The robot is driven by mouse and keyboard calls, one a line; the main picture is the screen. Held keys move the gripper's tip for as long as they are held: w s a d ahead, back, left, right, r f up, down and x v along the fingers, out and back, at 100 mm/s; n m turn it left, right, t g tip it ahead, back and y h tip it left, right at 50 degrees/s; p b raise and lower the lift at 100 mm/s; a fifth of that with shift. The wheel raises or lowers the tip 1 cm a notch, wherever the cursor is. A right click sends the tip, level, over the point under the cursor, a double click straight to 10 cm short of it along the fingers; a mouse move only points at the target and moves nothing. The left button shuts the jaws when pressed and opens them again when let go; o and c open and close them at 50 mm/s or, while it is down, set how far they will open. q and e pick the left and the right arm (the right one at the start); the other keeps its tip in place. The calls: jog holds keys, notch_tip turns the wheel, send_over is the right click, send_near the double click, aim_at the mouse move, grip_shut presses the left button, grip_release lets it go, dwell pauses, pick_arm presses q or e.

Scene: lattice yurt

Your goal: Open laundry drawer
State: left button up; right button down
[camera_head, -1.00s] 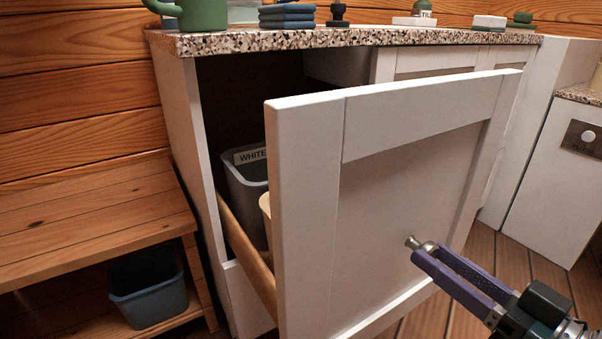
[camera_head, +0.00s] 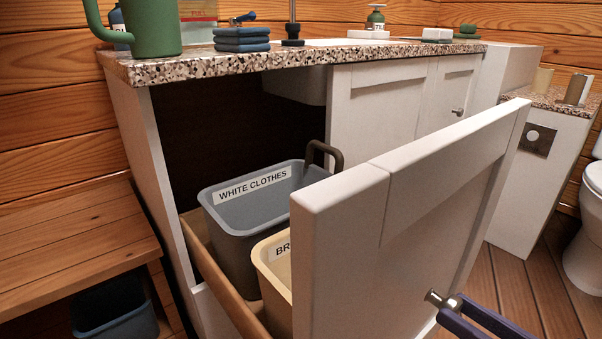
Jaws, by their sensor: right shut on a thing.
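The laundry drawer has a white panelled front (camera_head: 400,250) and stands well out from the cabinet. A wooden drawer side (camera_head: 222,285) shows at its left. Inside are a grey bin (camera_head: 235,225) labelled "WHITE CLOTHES" and a cream bin (camera_head: 275,270) with a partly hidden label. A dark curved handle (camera_head: 325,152) stands at the grey bin's back. My right gripper (camera_head: 443,303), with purple fingers, is shut on the small metal knob (camera_head: 434,297) of the drawer front, at the lower right. The front hides much of the cream bin. My left gripper is not in view.
A speckled countertop (camera_head: 290,62) above carries a green watering can (camera_head: 150,28), folded blue cloths (camera_head: 241,40) and bottles. A wooden bench (camera_head: 70,240) stands left. A toilet (camera_head: 590,225) is at right. Wooden floor (camera_head: 530,285) shows clear right of the drawer.

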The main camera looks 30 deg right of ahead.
jog(key=c, duration=0.8)
grip_release()
jog(key=shift+r, duration=0.1)
jog(key=shift+c, duration=0.2)
jog(key=o, duration=0.3)
jog(key=shift+s, duration=0.3)
jog(key=shift+o, duration=0.4)
jog(key=shift+w, duration=0.1)
jog(key=s, duration=1)
jog(key=shift+d, duration=0.35)
jog(key=shift+w+a, duration=0.1)
